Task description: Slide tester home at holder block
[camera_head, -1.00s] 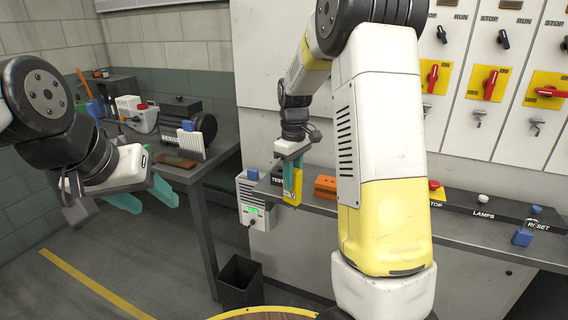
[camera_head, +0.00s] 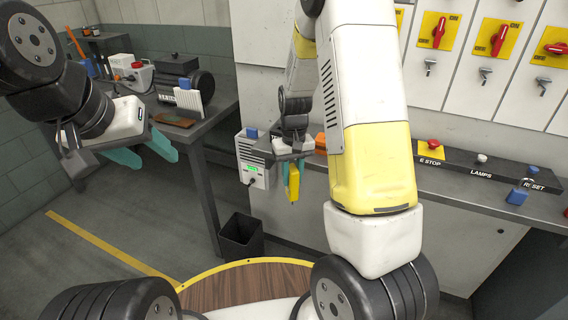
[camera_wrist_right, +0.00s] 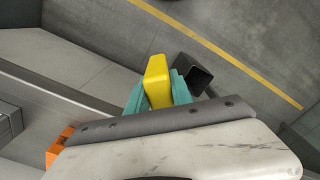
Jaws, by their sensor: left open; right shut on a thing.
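The yellow tester (camera_head: 294,184) is upright in my right gripper (camera_head: 290,176), just in front of the shelf edge. In the right wrist view the tester (camera_wrist_right: 157,78) sits between the two teal fingers of my right gripper (camera_wrist_right: 156,96), with its end sticking out past them. An orange block (camera_head: 320,143), perhaps the holder block, is on the shelf behind, partly hidden by my right arm. An orange piece (camera_wrist_right: 58,149) also shows at the left of the wrist view. My left gripper (camera_head: 158,161) is open and empty, far from the tester.
The shelf (camera_head: 440,180) carries an E-stop button (camera_head: 433,143) and a padlock (camera_head: 519,195) at right. A white box (camera_head: 255,162) hangs on the wall left of the tester. A black bin (camera_head: 241,238) stands on the floor. A workbench (camera_head: 205,135) is behind my left gripper.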

